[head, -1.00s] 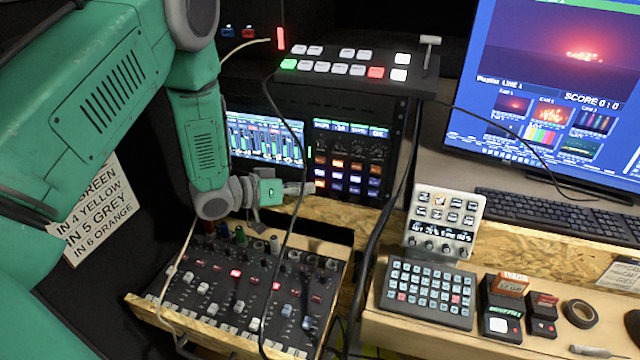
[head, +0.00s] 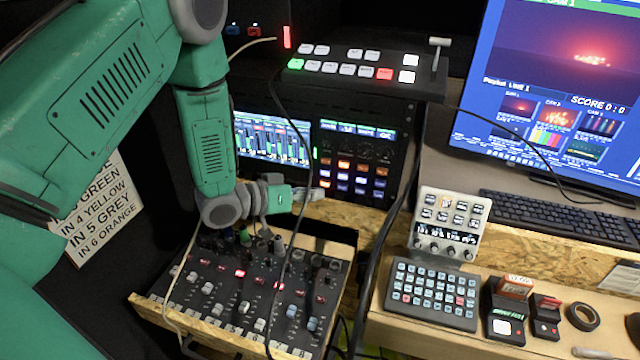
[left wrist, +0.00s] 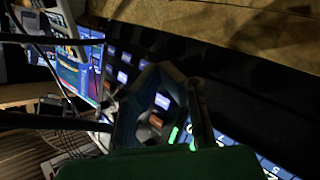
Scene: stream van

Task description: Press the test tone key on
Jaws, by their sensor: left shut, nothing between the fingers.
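A rack panel (head: 352,150) with small screens on top and rows of lit orange, white and blue keys stands behind my left gripper (head: 318,193). I cannot read the key labels, so I cannot tell which key is the test tone key. My left gripper is shut and empty. Its tips point right, at the panel's lower left edge in the head view, just below the key rows. I cannot tell whether they touch it. In the left wrist view the fingers (left wrist: 160,70) are in front of a dark panel with several lit keys (left wrist: 157,120). My right gripper is not in view.
An audio mixer (head: 215,325) lies below my left gripper. A video switcher (head: 345,69) sits above the rack. Black cables hang in front of the rack and mixer. A keypad (head: 434,294), a small white control panel (head: 447,222) and a monitor (head: 550,90) are at the right.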

